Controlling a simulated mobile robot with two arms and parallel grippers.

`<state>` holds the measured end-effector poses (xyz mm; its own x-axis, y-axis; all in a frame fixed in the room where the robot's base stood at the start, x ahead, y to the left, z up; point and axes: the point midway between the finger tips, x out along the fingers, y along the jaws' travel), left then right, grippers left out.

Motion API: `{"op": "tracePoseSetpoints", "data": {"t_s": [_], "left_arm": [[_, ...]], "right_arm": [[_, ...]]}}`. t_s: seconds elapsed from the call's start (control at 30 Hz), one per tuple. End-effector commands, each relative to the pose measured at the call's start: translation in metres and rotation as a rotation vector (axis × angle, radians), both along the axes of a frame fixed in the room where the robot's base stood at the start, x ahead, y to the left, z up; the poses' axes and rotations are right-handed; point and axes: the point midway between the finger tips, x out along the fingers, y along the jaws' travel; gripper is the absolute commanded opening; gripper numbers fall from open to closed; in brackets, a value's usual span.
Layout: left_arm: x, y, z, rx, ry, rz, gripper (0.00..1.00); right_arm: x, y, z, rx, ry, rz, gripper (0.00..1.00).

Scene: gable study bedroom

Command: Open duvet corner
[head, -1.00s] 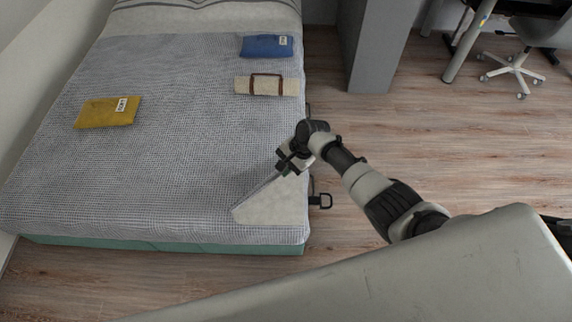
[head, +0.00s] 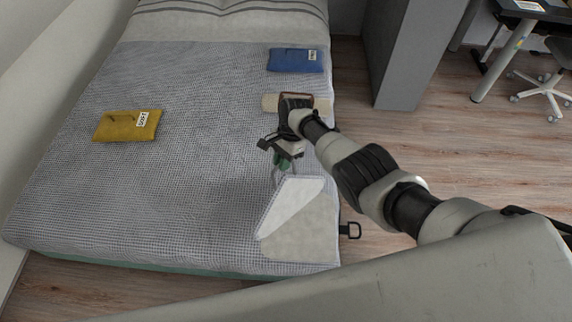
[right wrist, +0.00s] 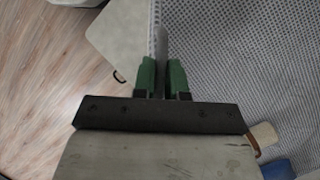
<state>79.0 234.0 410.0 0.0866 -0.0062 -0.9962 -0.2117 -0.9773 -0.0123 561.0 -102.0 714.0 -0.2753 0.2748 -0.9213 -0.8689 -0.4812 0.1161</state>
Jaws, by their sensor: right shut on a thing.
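The blue-and-white checked duvet (head: 190,190) covers most of the bed; its weave also fills the right of the right wrist view (right wrist: 250,60). Its near right corner is turned back as a pale flap (head: 288,205), with pale bedding (head: 308,243) bare beside it. My right gripper (head: 283,163) is over the duvet at the flap's far end. In the right wrist view its green fingers (right wrist: 162,78) are shut on the duvet corner, a thin fold standing between them. The pinched edge is mostly hidden in the head view. My left gripper is out of view.
A beige roll (head: 271,102) lies partly behind my right gripper. A blue packet (head: 295,61) is beyond it, and a yellow packet (head: 128,126) lies left. A black loop (head: 350,230) sticks out from the bed's right side. A grey cabinet (head: 402,60) stands right; floor between is clear.

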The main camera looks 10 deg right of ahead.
Motion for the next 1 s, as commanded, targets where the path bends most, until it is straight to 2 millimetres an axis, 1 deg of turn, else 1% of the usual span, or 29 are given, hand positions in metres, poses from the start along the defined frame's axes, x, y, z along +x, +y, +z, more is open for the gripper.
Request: {"op": "tracePoseSetpoints", "data": {"t_s": [0.1, 0.53, 0.57, 0.7, 1.0], "left_arm": [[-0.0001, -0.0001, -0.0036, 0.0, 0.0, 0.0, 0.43], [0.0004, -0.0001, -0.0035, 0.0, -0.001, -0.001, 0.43], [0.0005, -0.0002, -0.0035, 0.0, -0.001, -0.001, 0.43], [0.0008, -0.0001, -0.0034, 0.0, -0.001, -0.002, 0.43], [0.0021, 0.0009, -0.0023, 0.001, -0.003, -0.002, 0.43]], "right_arm": [[0.0021, 0.0007, -0.0021, -0.001, -0.003, -0.001, 0.0], [0.0027, 0.0012, -0.0016, -0.001, -0.003, -0.001, 0.0], [0.0027, 0.0012, -0.0015, -0.001, -0.003, -0.001, 0.16], [0.0025, 0.0013, -0.0015, -0.001, -0.002, 0.0, 0.37], [0.0028, 0.0013, 0.0003, 0.0, -0.001, 0.0, 0.38]]}}
